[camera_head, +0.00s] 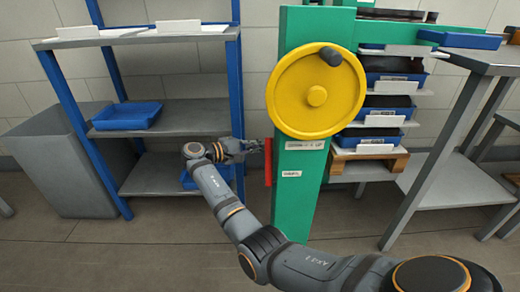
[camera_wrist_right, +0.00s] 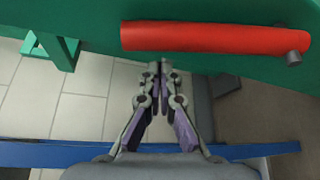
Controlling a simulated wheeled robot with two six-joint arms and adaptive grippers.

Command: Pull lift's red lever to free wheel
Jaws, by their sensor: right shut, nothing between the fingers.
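The lift is a green upright post (camera_head: 298,200) with a large yellow wheel (camera_head: 300,100) on its front face, which has a dark knob near its upper rim. The red lever (camera_head: 268,162) hangs upright along the post's left side. My right gripper (camera_head: 258,146) is just left of the lever, its fingertips pointing at it. In the right wrist view the red lever (camera_wrist_right: 215,38) lies across the top, with the closed fingertips (camera_wrist_right: 161,66) just below it and apart from it in the picture. The fingers are shut and empty. My left gripper is not in view.
A grey shelf with blue posts (camera_head: 238,90) stands behind my right gripper, holding a blue tray (camera_head: 127,116). Blue bins (camera_head: 390,86) are stacked right of the post, and a grey table (camera_head: 455,190) stands at the far right. The floor in front is clear.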

